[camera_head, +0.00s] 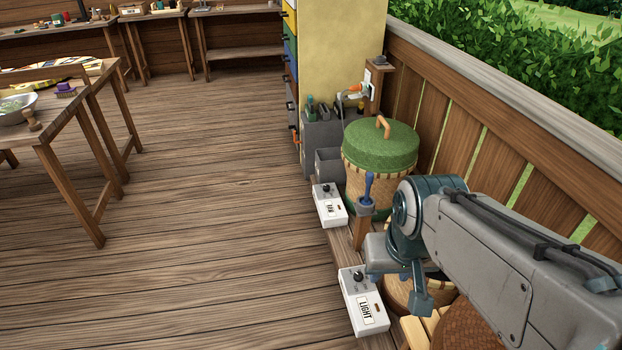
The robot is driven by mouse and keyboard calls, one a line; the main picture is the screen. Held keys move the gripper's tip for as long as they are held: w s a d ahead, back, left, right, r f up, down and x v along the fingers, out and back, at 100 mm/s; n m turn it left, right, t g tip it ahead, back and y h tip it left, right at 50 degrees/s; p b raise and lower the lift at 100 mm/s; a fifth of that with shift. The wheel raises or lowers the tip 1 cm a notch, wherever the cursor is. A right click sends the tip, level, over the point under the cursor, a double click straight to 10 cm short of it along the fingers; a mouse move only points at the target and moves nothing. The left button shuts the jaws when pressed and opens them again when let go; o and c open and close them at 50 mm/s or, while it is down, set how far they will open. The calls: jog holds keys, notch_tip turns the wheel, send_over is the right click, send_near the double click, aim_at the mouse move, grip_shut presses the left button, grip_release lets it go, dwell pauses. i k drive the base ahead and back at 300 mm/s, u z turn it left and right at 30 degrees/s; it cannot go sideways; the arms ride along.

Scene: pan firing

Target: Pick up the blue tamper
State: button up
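The blue tamper (368,189) stands upright on top of a short wooden post (362,230), right of the picture's middle, in front of the green-lidded basket. My gripper (397,287) is to the right of and nearer than the tamper, apart from it, with its fingers low by the light switch box. Two teal finger parts appear spread with a gap between them, and I see nothing held there. My forearm comes in from the right and hides part of the ground behind it.
A basket with a green lid (380,147) stands behind the tamper. White boxes marked FAN (329,206) and LIGHT (364,302) lie along the deck edge. A wooden fence (500,120) closes the right side. Open floor (190,230) lies to the left.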

aim_at(369, 178)
jog(key=u, duration=0.85)
jog(key=i, duration=3.3)
jog(key=z, duration=3.65)
jog(key=i, duration=0.45)
jog(key=u, duration=0.1)
